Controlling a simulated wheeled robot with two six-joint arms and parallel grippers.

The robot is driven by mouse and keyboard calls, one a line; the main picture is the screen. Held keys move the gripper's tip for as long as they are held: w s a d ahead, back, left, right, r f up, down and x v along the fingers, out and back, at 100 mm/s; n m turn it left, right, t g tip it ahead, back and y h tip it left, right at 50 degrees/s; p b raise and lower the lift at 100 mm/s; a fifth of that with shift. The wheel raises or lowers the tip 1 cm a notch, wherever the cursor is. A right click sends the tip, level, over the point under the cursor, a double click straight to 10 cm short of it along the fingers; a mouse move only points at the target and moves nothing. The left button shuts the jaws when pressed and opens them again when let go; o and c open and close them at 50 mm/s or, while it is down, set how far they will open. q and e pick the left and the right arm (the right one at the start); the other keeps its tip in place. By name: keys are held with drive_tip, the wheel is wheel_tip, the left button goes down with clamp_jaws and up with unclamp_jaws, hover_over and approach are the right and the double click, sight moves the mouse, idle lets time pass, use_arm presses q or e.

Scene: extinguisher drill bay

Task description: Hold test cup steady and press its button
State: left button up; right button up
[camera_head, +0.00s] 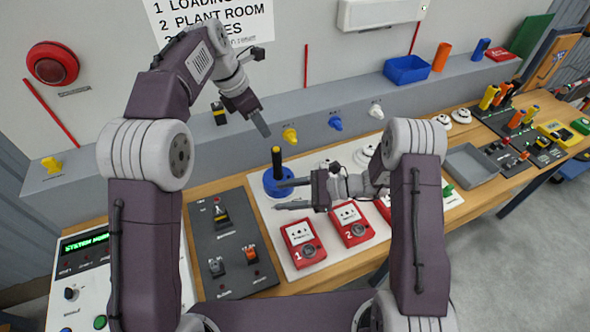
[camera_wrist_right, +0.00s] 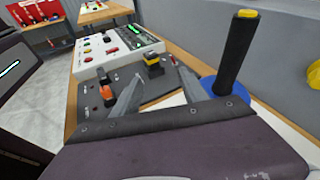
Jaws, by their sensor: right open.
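The test cup is a blue round base (camera_head: 275,187) with an upright black handle (camera_head: 277,163) and a yellow button (camera_head: 276,149) on top. It stands on the left part of the white board. In the right wrist view its handle (camera_wrist_right: 235,58) rises at the right, outside my fingers. My right gripper (camera_head: 278,195) is open and empty, its fingers pointing left beside the cup. My left gripper (camera_head: 264,131) points down, above and slightly left of the button in the picture, apart from it. Its fingers look closed together, with nothing held.
Red call points numbered 1 (camera_head: 303,243) and 2 (camera_head: 351,224) stand in front of the cup. A dark switch panel (camera_head: 233,252) lies left of it. White detectors lie behind my right gripper. A grey tray (camera_head: 470,166) and blue bin (camera_head: 407,70) are farther right.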

drive_tip(key=w+d+m+t+y, duration=0.1)
drive_tip(key=w+d+m+t, duration=0.3)
drive_tip(key=w+m+t, duration=0.4)
drive_tip(key=n+g, duration=0.1)
drive_tip(key=n, duration=0.1)
hover_over(270, 173)
drive_tip(key=shift+f, duration=0.1)
use_arm(q)
drive_tip(key=shift+s, duration=0.15)
use_arm(e)
clamp_jaws()
use_arm(q)
clamp_jaws()
idle(1.0)
